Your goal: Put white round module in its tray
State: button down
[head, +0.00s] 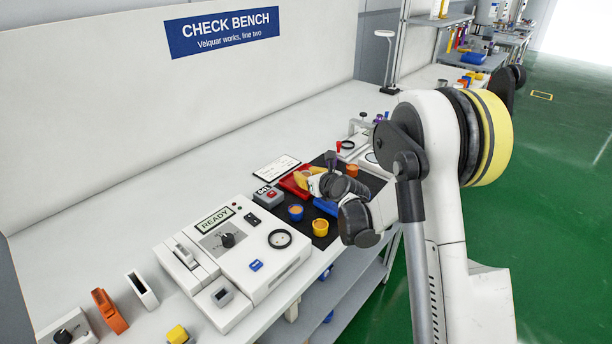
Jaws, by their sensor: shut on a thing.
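My gripper (318,182) is small in the head view, low over the black mat beside the red tray. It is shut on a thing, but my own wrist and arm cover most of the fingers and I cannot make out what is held. I cannot pick out the white round module for certain. The red tray (291,185) lies on the mat just left of my gripper, with something yellow at its edge. A blue tray (325,206) shows partly below my wrist. Which tray belongs to the module cannot be told from here.
A white test unit (262,262) marked READY stands at the front left of the mat. A white card (277,168) lies behind. The bench behind the unit is clear.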

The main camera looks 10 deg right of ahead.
jog(key=c, duration=1.1)
grip_release()
jog(key=shift+o, duration=0.2)
jog(key=shift+s+r, duration=0.15)
jog(key=shift+r, duration=0.05)
jog(key=p+v, duration=0.3)
jog(key=v, duration=0.8)
jog(key=shift+s+r+p, duration=0.15)
jog(key=shift+s+p, duration=0.1)
jog(key=shift+p, duration=0.15)
jog(key=s+a+r+n+g, duration=0.25)
jog(key=s+r+n, duration=0.4)
jog(key=n, duration=0.35)
jog(key=s+r+n+g+h, duration=0.2)
jog(key=s+n+g+h, duration=0.1)
jog(key=s+n, duration=2)
jog(key=shift+s+g, duration=0.35)
jog(key=shift+s, duration=0.6)
